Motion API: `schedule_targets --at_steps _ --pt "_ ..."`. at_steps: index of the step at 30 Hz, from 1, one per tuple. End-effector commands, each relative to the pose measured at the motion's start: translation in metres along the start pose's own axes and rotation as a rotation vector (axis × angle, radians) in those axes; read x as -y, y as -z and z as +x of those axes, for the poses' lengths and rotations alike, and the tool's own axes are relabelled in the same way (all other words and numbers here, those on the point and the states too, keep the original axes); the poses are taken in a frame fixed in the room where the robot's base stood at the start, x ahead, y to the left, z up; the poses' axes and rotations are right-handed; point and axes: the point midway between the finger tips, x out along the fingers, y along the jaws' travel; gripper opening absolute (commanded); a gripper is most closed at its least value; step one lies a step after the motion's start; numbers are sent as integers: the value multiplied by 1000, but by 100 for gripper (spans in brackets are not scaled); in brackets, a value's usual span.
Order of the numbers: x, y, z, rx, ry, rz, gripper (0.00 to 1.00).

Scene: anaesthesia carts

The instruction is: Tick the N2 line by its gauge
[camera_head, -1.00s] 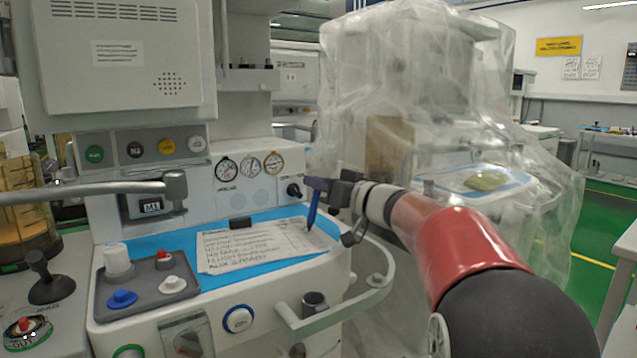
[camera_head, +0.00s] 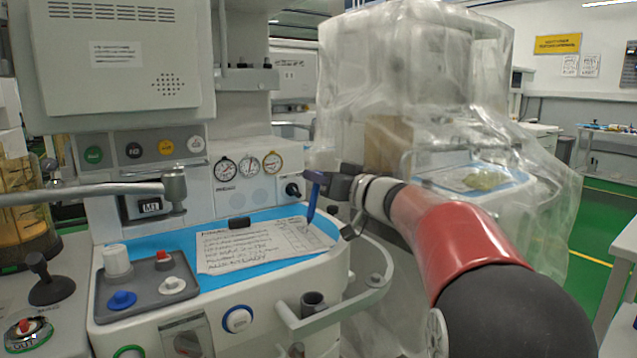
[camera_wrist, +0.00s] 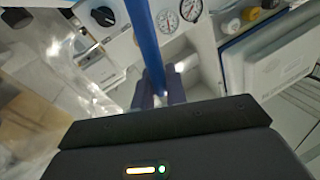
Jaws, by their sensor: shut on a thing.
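My gripper (camera_head: 326,181) is shut on a blue pen (camera_head: 313,199), which points down with a slight tilt. Its tip is close to the right part of the checklist sheet (camera_head: 245,252); I cannot tell if it touches. The sheet lies on the blue work surface, with handwritten lines at left and a grid at right; I cannot read which line is N2. Three round gauges (camera_head: 248,165) sit on the panel behind it. In the wrist view the blue pen (camera_wrist: 143,45) rises from between the jaws (camera_wrist: 158,90), with gauges (camera_wrist: 168,20) beyond.
A black block (camera_head: 239,223) rests at the sheet's top edge. A grey tray (camera_head: 147,285) with knobs stands left of the sheet. A curved rail (camera_head: 372,300) runs along the right front. A plastic-draped machine (camera_head: 440,90) stands behind my arm.

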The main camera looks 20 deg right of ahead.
Motion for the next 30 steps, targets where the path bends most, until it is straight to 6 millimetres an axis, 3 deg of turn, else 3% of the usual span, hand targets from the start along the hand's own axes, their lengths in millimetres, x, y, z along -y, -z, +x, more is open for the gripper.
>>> schedule_targets --at_steps 18,30 --pt "12 49 3 -1 0 -2 0" --pt "14 55 4 0 0 0 0"
